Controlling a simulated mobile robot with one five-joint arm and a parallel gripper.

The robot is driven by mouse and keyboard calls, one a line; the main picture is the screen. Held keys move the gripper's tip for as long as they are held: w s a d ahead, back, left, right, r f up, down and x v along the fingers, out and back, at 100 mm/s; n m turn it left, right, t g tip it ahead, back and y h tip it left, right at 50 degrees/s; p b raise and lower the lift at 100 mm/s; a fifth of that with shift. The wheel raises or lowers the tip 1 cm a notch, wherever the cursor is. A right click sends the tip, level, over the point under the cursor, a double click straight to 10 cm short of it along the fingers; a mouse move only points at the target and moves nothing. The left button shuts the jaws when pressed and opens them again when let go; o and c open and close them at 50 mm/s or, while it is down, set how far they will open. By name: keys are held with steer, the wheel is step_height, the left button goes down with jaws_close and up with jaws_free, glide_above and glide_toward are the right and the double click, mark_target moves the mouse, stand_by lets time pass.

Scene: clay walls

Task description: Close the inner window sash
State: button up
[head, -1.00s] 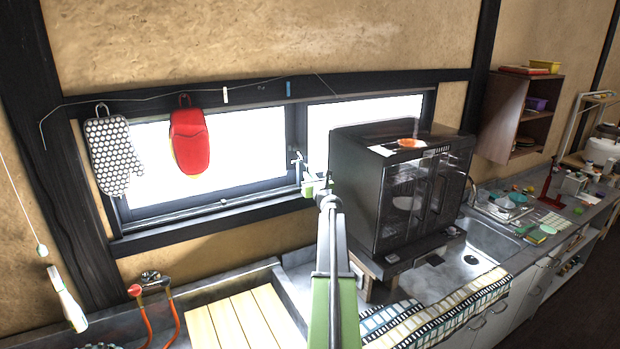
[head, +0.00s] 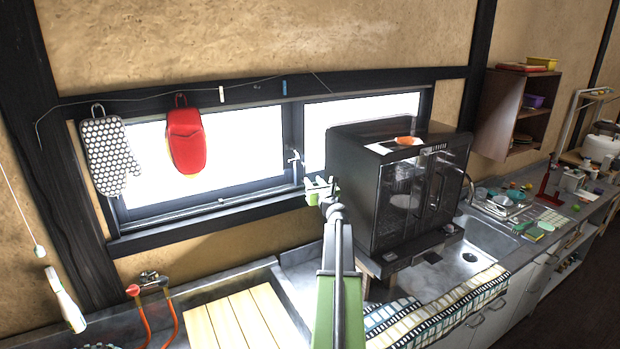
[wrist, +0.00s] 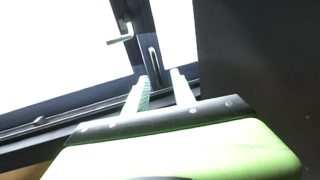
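The window above the counter has a left sash (head: 237,192) and a right sash (head: 304,112), both with dark frames around bright panes. The frames meet at a dark upright with a small crank-shaped latch (head: 295,158), which also shows in the wrist view (wrist: 121,34). A slim upright pull (wrist: 153,65) sits beside it. I cannot tell for sure which sash is the inner one. My gripper (head: 320,184) is in front of the upright, just right of the latch. In the wrist view its two pale fingers (wrist: 161,76) are apart, with nothing seen between them.
A black oven-like cabinet (head: 385,205) stands close to the right of my gripper and hides part of the right pane. A dotted mitt (head: 108,157) and a red mitt (head: 186,140) hang before the left pane. A wooden slatted board (head: 240,320) lies below.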

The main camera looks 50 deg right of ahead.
steer(key=v, duration=1.1)
